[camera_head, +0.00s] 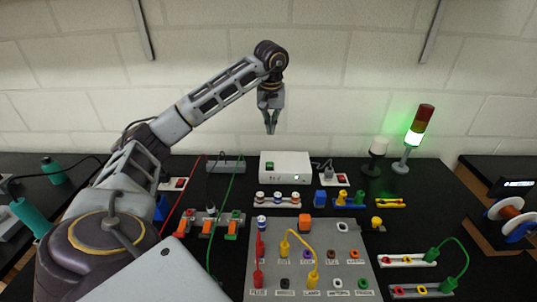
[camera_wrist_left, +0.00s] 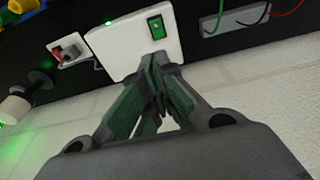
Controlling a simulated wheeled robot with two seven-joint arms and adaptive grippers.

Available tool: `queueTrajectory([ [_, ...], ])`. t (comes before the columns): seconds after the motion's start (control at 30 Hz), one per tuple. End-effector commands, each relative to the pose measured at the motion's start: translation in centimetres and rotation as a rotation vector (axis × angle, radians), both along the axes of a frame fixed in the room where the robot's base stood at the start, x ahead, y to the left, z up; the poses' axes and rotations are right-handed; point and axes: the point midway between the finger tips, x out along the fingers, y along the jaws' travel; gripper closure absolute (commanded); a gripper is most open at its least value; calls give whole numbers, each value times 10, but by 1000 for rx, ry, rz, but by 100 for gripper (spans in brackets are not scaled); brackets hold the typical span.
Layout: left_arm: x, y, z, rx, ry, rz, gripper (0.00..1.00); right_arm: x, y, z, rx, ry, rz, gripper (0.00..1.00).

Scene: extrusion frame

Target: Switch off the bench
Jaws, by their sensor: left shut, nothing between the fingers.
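A white box (camera_head: 292,160) stands at the back of the black bench. It has a green rocker switch (camera_head: 270,166) on its front, which also shows in the left wrist view (camera_wrist_left: 156,27). A small green light glows on the box. A signal tower (camera_head: 417,125) at the back right has its green section lit; the red and amber sections look dark. My left gripper (camera_head: 269,128) is shut and empty, pointing down above the box. In the left wrist view its fingertips (camera_wrist_left: 161,66) overlap the box's edge, apart from the switch; contact cannot be told. My right gripper is out of view.
A red switch (camera_head: 342,180) is right of the box, another (camera_head: 177,184) is left. A grey panel (camera_head: 340,243) with sockets and cables fills the front middle. Terminal blocks (camera_head: 275,201) sit before the box. The wall (camera_head: 340,80) is close behind.

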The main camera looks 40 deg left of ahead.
Motion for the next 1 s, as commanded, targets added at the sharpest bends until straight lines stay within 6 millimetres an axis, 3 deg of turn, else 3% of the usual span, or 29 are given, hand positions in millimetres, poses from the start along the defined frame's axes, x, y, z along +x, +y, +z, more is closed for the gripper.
queueTrajectory([
  [0.57, 1, 1, -6, 0, 1, 0, 100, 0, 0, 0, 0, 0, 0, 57],
  [1.0, 5, 5, -46, 0, 3, 0, 100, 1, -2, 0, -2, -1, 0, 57],
])
